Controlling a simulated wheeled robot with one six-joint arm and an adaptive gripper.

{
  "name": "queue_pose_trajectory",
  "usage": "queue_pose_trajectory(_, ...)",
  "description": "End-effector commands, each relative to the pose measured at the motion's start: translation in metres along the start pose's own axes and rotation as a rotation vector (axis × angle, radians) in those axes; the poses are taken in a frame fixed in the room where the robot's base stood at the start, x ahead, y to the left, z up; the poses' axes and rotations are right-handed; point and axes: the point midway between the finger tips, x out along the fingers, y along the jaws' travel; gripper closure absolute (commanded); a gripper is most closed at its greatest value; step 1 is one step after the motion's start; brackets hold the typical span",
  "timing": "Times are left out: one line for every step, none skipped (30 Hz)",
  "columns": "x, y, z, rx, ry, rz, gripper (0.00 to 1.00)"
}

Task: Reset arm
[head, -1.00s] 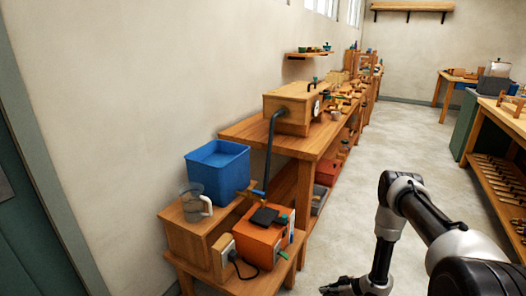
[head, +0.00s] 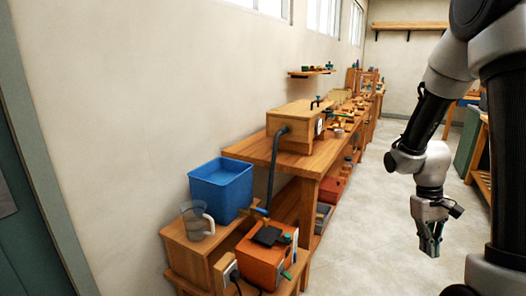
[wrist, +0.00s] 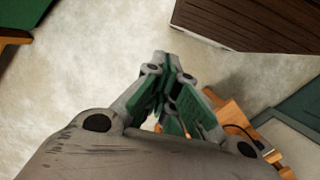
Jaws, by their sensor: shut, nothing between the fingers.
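My gripper (head: 431,240) hangs from my arm at the right of the head view, pointing down over the pale floor. Its fingers are together with nothing between them. It is apart from the benches. In the wrist view my gripper (wrist: 168,95) shows from above, its green-padded fingers closed over the floor.
At the left stands a low wooden bench with a blue tub (head: 221,187), a clear jug (head: 196,221) and an orange box (head: 265,256). Behind it a long workbench (head: 262,146) carries a wooden box (head: 292,128). Pale floor (head: 372,215) lies clear between bench and arm.

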Motion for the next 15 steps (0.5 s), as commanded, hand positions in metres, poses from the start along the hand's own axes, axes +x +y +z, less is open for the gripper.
queue_pose_trajectory(-0.023,-0.006,0.019,0.024,0.018,-0.008,1.0)
queue_pose_trajectory(-0.034,-0.01,0.03,0.039,0.025,-0.016,1.0)
queue_pose_trajectory(-0.048,-0.015,0.046,0.055,0.035,-0.027,1.0)
queue_pose_trajectory(-0.057,-0.02,0.057,0.066,0.047,-0.036,1.0)
queue_pose_trajectory(-0.066,-0.024,0.068,0.076,0.06,-0.044,1.0)
queue_pose_trajectory(-0.078,-0.03,0.082,0.087,0.08,-0.056,1.0)
queue_pose_trajectory(-0.085,-0.034,0.092,0.094,0.097,-0.065,1.0)
queue_pose_trajectory(-0.093,-0.038,0.101,0.099,0.12,-0.072,1.0)
queue_pose_trajectory(-0.102,-0.043,0.113,0.104,0.151,-0.083,1.0)
queue_pose_trajectory(-0.108,-0.047,0.12,0.107,0.179,-0.09,1.0)
queue_pose_trajectory(-0.114,-0.05,0.127,0.109,0.211,-0.096,1.0)
queue_pose_trajectory(-0.122,-0.054,0.136,0.11,0.257,-0.103,1.0)
queue_pose_trajectory(-0.129,-0.056,0.14,0.11,0.296,-0.106,1.0)
queue_pose_trajectory(-0.134,-0.058,0.145,0.108,0.334,-0.108,1.0)
queue_pose_trajectory(-0.142,-0.06,0.151,0.105,0.383,-0.109,1.0)
